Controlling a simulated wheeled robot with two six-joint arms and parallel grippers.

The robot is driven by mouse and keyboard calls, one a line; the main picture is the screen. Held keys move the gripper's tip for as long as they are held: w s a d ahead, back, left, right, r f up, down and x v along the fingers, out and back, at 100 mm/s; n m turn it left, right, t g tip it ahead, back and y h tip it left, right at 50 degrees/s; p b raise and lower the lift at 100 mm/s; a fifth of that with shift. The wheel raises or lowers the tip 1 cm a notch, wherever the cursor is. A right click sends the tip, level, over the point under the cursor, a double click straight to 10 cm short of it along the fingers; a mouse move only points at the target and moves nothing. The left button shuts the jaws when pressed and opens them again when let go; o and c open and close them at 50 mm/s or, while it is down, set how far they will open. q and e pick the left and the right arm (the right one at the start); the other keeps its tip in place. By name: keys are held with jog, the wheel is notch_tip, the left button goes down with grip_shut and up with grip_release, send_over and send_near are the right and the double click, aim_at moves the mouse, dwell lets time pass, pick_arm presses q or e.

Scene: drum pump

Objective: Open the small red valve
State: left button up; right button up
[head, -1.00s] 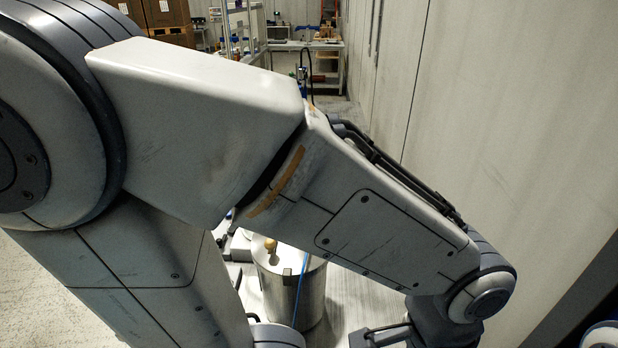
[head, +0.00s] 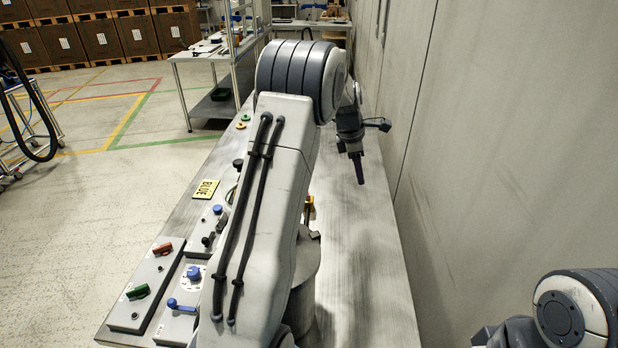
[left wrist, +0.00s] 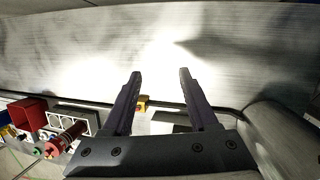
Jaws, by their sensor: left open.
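A small red valve handle (head: 163,249) sits on a grey box at the front left of the metal table in the head view. A green handle (head: 138,291) is on the same box, nearer to me. My left gripper (head: 359,178) hangs over the far right part of the table, well away from the red handle. In the left wrist view its two fingers (left wrist: 160,76) are spread with nothing held between them. I cannot pick out the red handle for sure in the left wrist view. My right gripper is not in view.
A blue lever (head: 181,306) and blue knobs stand right of the red handle. A yellow BLUE sign (head: 205,189) lies behind. My left arm hides part of a metal drum (head: 318,262). A wall runs along the right. The right strip of the table (head: 370,270) is clear.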

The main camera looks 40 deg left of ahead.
pick_arm(q)
jog(key=a+f+n, duration=0.2)
jog(key=a+n, duration=0.2)
jog(key=a, duration=0.3)
jog(key=a+f+n+t+y, duration=0.1)
jog(key=a+f+n, duration=0.15)
jog(key=a, duration=0.45)
jog(key=a+f+n, duration=0.2)
jog(key=a+n, duration=0.3)
jog(key=a, duration=0.3)
jog(key=shift+m, duration=0.25)
jog(key=p+x, duration=0.2)
jog(key=x, duration=0.8)
jog(key=shift+w+p, duration=0.1)
jog(key=shift+p, duration=0.3)
jog(key=shift+d, duration=0.1)
